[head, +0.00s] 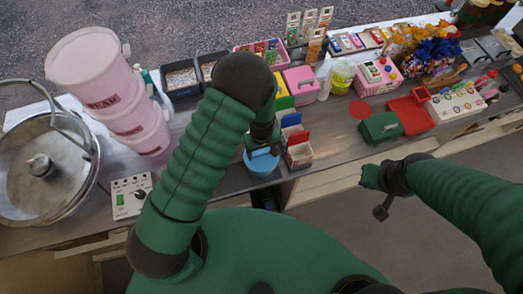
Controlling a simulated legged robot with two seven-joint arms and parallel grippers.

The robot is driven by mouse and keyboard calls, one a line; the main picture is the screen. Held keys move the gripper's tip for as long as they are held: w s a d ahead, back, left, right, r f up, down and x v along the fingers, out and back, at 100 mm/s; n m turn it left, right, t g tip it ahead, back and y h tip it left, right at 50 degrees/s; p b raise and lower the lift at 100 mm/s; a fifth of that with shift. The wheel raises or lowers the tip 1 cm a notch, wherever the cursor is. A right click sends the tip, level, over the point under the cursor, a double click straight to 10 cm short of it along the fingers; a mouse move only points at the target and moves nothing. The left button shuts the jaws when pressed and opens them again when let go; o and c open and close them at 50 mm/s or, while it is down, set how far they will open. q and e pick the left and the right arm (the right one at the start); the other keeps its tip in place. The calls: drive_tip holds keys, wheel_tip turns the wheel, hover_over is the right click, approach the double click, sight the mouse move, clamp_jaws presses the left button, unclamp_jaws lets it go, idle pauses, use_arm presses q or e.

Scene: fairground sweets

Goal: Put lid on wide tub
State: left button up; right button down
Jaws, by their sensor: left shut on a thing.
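A round blue tub (262,172) stands near the front edge of the counter, below my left gripper (262,150). The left gripper points down and is shut on a blue lid at the top of the tub. The lid and tub are nearly the same colour, so I cannot tell whether the lid is seated or just above the rim. My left forearm hides part of the area behind. My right gripper (376,194) hangs off the counter's front side, away from the tub; its fingers are too small to read.
An open box with red and white panels (299,150) stands close to the right of the tub. A red disc (362,109) and a green box (381,128) lie further right. Stacked pink buckets (118,98) and a large metal pan (35,190) fill the left.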

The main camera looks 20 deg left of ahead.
use_arm(q)
drive_tip(key=shift+d, duration=0.1)
idle(0.3)
drive_tip(key=o, duration=1.4)
drive_tip(key=shift+o, duration=0.9)
drive_tip(key=shift+r+p, duration=2.9)
drive_tip(key=shift+r, duration=0.65)
clamp_jaws()
